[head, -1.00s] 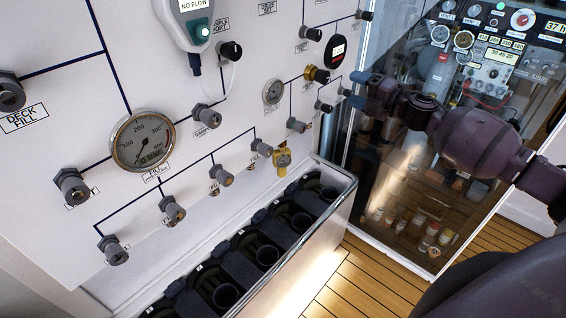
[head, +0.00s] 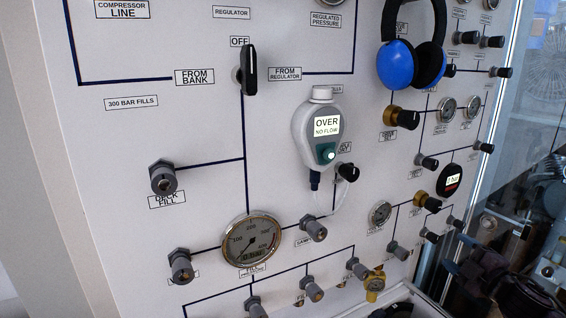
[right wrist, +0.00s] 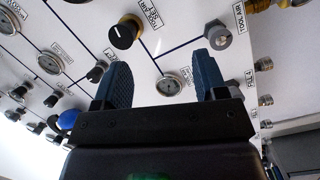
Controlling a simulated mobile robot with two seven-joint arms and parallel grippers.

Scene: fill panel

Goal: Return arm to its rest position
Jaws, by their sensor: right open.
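My right arm shows dark at the lower right edge of the head view, beside the panel's right end. Its hand is small and dim there. In the right wrist view my right gripper (right wrist: 160,78) has its two blue ridged fingers spread wide with nothing between them. The white panel lies beyond the fingers, with a small gauge (right wrist: 170,84) seen between them and a black knob (right wrist: 124,34) past the left finger. My left gripper is not in view.
The white fill panel (head: 120,130) carries valves, a round gauge (head: 251,240), a white handheld meter (head: 318,130) and blue ear defenders (head: 412,62) that stick out. A glass pane (head: 545,90) stands right of the panel.

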